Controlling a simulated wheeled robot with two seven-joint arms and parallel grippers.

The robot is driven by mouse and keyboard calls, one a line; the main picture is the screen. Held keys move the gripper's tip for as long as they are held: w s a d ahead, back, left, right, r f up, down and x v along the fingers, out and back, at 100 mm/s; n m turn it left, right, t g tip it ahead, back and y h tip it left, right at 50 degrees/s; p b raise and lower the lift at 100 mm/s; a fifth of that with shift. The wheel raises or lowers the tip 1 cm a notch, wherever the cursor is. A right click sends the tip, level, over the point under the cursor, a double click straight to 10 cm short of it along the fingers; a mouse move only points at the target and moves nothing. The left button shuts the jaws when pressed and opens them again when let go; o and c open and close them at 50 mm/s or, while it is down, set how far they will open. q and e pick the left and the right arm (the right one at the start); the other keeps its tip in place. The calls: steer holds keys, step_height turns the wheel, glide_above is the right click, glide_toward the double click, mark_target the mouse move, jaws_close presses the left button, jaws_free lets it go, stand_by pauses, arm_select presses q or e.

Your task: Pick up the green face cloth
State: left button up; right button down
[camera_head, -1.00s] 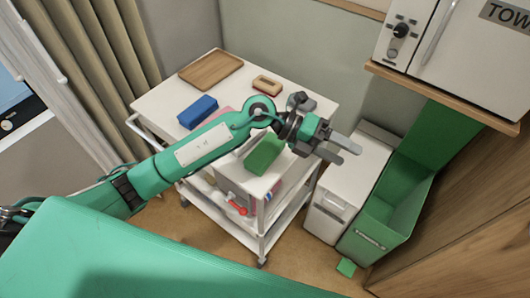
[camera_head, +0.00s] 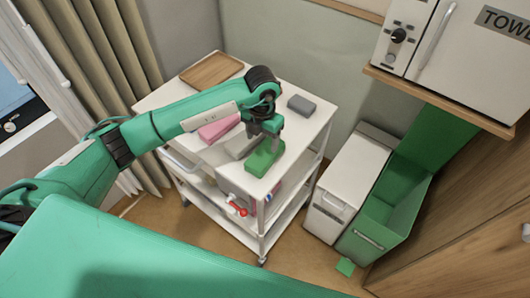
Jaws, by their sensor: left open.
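The green face cloth (camera_head: 262,162) is a folded green block on the front right part of the white trolley's top (camera_head: 307,127). My left gripper (camera_head: 266,138) points down at the cloth, with its open fingers at the cloth's far end. I cannot tell whether they touch it. The gripper and wrist hide part of the cloth. My right gripper is not in view.
A grey folded cloth (camera_head: 241,144) lies close left of the green one, with a pink cloth (camera_head: 220,128) beyond. A dark grey block (camera_head: 301,105) and wooden tray (camera_head: 211,70) sit farther back. White (camera_head: 343,182) and green (camera_head: 385,205) bins stand right of the trolley.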

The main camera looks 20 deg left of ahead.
mark_target(264, 153)
arm_select(q)
step_height(264, 153, down, 3)
steer(key=shift+r+p, duration=0.1)
steer(key=shift+p, duration=0.2)
steer(key=shift+d+f+p, duration=0.15)
steer(key=shift+f+p, duration=0.35)
steer(key=shift+p, duration=0.05)
step_height(264, 153, down, 3)
steer(key=shift+w+f+p, duration=0.1)
steer(key=shift+w+p, duration=0.05)
steer(key=shift+p, duration=0.8)
steer(key=shift+f, duration=0.65)
steer(key=c, duration=0.6)
